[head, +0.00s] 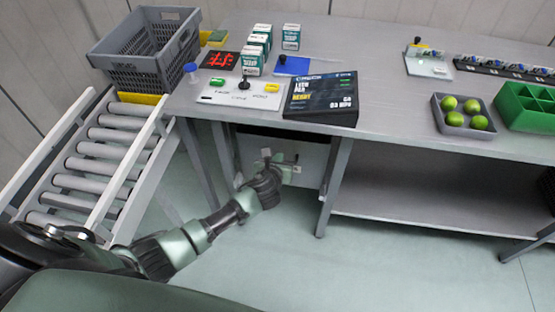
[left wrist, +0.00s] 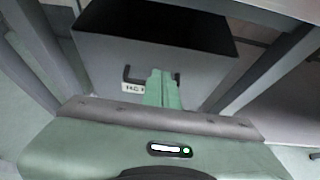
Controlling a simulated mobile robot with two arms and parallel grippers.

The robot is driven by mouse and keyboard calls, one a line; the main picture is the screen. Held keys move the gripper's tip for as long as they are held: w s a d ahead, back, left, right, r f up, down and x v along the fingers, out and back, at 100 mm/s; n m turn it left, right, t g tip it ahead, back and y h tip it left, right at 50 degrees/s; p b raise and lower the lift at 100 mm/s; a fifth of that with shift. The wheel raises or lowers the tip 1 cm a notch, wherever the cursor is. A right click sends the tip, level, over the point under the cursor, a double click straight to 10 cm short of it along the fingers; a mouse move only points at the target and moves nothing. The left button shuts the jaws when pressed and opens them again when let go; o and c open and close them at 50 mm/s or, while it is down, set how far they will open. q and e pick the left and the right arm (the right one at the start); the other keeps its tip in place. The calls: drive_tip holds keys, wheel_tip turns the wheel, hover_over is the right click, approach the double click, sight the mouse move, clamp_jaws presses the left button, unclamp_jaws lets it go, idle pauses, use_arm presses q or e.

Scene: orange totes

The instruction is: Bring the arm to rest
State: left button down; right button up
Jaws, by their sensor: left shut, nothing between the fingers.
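My left gripper (head: 283,172) is below the table's front edge, at the end of my arm that reaches in from the lower left. In the left wrist view its two green fingers (left wrist: 162,82) are together with nothing between them. They point at the grey front of a drawer-like box (left wrist: 100,60) under the table, which also shows in the head view (head: 312,158). The fingers overlap its dark handle (left wrist: 130,76) in the picture; I cannot tell whether they touch it. My right gripper is not in view.
The table (head: 385,85) carries a control panel (head: 222,93), a dark display box (head: 322,98), several small cartons (head: 252,60), a tray of green fruit (head: 452,118) and a green crate (head: 525,120). A roller conveyor (head: 98,150) and grey crate (head: 150,75) stand left. Floor (head: 400,260) is clear.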

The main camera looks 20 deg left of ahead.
use_arm(q)
drive_tip(key=s+a+f+n+g+h, duration=0.15)
drive_tip(key=s+f+n+g, duration=0.45)
drive_tip(key=s+f+n, duration=1.4)
drive_tip(key=s+f+n+g, duration=0.1)
drive_tip(key=s+f+n, duration=0.2)
drive_tip(key=s, duration=0.8)
drive_tip(key=s+d+f+n+g, duration=0.1)
drive_tip(key=s+f+n, duration=0.3)
drive_tip(key=s+f, duration=0.4)
drive_tip(key=s+f+n+g, duration=0.2)
drive_tip(key=s+f+n, duration=0.2)
drive_tip(key=s, duration=1.1)
drive_tip(key=shift+s+d+f+g+h, duration=0.25)
drive_tip(key=shift+f+g+h, duration=0.2)
drive_tip(key=shift+f, duration=0.45)
